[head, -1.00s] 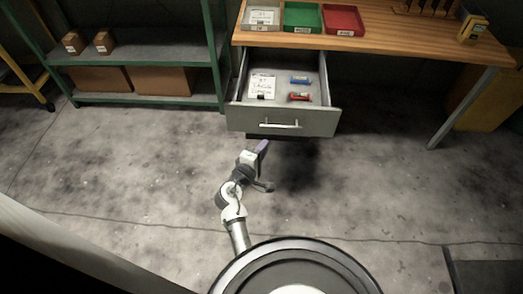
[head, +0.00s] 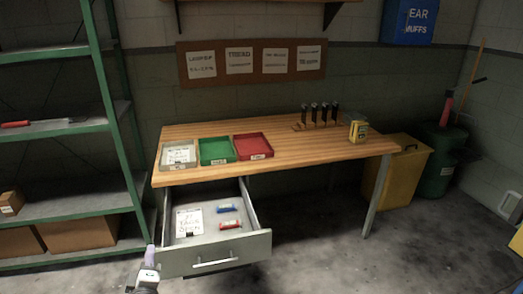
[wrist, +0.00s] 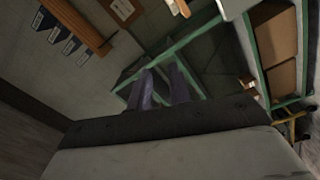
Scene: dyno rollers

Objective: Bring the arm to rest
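My gripper (head: 149,258) shows at the lower left of the head view, in front of the open drawer's left corner. In the wrist view its two purple fingers (wrist: 160,82) stand a little apart with nothing between them. Most of my arm is outside the head view. The open drawer (head: 214,254) under the workbench holds a blue roller-like piece (head: 229,209), a red one (head: 230,225) and a paper note (head: 189,222).
The wooden workbench (head: 290,150) carries a grey tray (head: 178,154), a green tray (head: 215,151), a red tray (head: 253,147) and a yellow device (head: 358,131). A green shelf rack (head: 120,130) stands left. A yellow bin (head: 408,172) stands right. Floor right of the drawer is clear.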

